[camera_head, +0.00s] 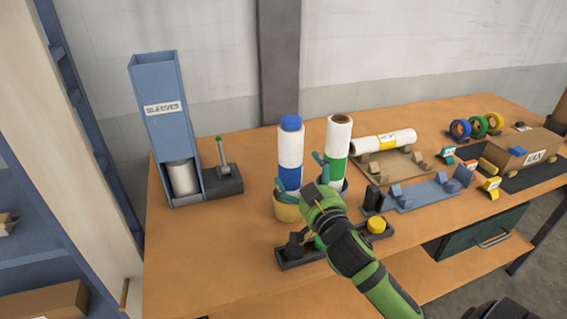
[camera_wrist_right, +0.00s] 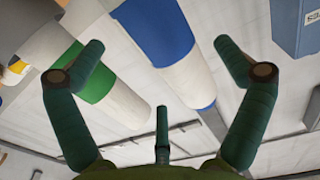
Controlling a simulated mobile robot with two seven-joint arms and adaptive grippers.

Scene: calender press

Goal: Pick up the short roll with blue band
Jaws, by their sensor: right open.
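The roll with the blue band (camera_head: 289,150) stands upright in a tan cup (camera_head: 287,209). It is white with a blue band low down and a blue top. In the right wrist view the blue-banded roll (camera_wrist_right: 160,30) shows between the fingers, beyond their tips. My right gripper (camera_head: 301,174) is open and empty, close in front of this roll. One finger overlaps the roll's base and cup; the other shows between it and the green-banded roll. Contact cannot be told. My left gripper is in neither view.
A green-banded roll (camera_head: 338,148) stands close on the right, behind one finger in the wrist view. A yellow-banded roll (camera_head: 385,142) lies behind. A blue sleeve dispenser (camera_head: 160,105) stands left. A dark tray (camera_head: 292,256) lies below my wrist. The front left bench is clear.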

